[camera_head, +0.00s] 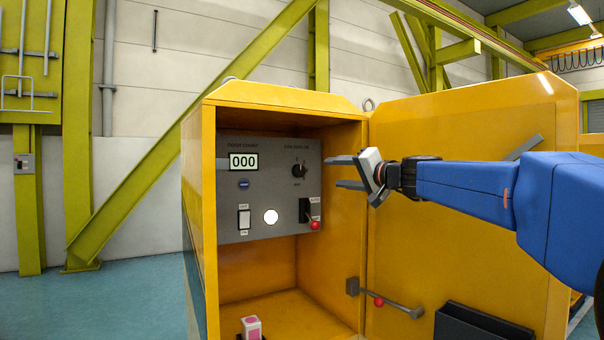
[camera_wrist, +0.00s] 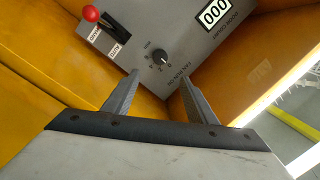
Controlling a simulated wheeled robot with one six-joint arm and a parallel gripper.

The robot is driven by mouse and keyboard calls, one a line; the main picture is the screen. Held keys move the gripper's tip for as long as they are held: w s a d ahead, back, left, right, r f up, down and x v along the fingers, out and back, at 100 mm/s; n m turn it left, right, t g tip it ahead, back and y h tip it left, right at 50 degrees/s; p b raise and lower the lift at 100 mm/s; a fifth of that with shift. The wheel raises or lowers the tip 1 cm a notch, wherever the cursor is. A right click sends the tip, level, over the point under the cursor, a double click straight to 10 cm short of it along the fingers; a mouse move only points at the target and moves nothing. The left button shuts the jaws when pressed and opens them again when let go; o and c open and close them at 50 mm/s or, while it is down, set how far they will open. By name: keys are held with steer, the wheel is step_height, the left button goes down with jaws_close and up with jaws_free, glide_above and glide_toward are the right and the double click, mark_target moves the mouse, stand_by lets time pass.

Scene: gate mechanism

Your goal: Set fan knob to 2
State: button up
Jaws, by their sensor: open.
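The fan knob (camera_head: 299,171) is a small black round knob at the upper right of the grey control panel (camera_head: 262,236). My gripper (camera_head: 342,172) is open and empty, just right of the knob in the head view. Its two fingers (camera_wrist: 160,80) point toward the panel. They look apart from the knob.
The panel sits inside a yellow cabinet (camera_head: 207,175) with its door (camera_head: 470,230) swung open to the right. The panel also has a counter (camera_head: 244,161) reading 000, a white switch (camera_head: 244,219), a white round light (camera_head: 271,216) and a red-tipped lever (camera_head: 314,224). A pink-topped block (camera_head: 251,327) stands low at the front.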

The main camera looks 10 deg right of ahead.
mark_target(301, 171)
steer(key=x, duration=1.6)
steer(key=shift+w+a, duration=0.25)
steer(key=c, duration=1.1)
